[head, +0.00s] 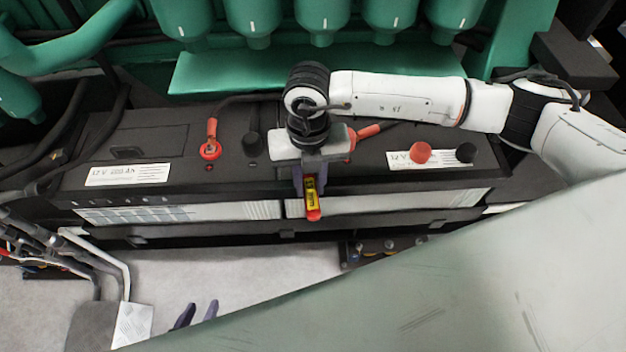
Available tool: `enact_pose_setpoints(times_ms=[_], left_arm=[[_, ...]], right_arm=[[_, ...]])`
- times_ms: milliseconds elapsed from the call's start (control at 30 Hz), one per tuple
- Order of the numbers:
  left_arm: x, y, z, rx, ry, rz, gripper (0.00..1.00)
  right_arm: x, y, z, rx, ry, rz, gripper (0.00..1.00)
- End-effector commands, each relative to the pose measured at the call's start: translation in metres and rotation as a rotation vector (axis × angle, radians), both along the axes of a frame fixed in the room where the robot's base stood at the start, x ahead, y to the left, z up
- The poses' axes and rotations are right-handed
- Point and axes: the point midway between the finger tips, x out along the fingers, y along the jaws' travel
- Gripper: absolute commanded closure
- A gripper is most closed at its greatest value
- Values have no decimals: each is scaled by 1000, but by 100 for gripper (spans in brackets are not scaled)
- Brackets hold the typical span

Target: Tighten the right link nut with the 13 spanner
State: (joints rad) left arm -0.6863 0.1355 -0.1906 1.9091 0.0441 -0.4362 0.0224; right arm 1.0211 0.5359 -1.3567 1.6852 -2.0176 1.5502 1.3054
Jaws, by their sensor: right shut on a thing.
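My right gripper (309,190) reaches in from the right and points down over the front edge of the batteries. It is shut on a red-and-yellow tool (312,198) with dark marks on its yellow face; I cannot tell whether this is the 13 spanner. The right link nut cannot be made out; my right wrist covers the middle of the battery tops. The left battery (135,143) has a red terminal and a black one. The right battery (480,170) has a red cap (421,152) and a black cap (466,153). My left gripper (197,314) is low at the left, fingers apart and empty.
Green engine parts (325,22) stand close behind the batteries. A dark tray (350,262) with several small items lies below their front edge. A large pale green panel (450,285) covers the lower right.

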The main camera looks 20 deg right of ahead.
Motion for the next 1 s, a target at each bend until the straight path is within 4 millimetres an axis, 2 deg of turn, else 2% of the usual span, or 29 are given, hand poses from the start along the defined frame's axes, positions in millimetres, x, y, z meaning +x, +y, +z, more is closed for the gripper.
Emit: enact_pose_setpoints(times_ms=[133,367,733,900,1000], left_arm=[[0,0,0,0,0,0,69],[0,0,-2,0,0,0,69],[0,0,-2,0,0,0,69],[0,0,-4,0,0,0,69],[0,0,-3,0,0,0,69]], right_arm=[[0,3,0,2,2,-16,100],[5,19,0,2,1,-136,100],[6,21,0,2,0,-164,100],[11,32,0,3,-1,-246,100],[12,32,0,2,-1,-251,100]])
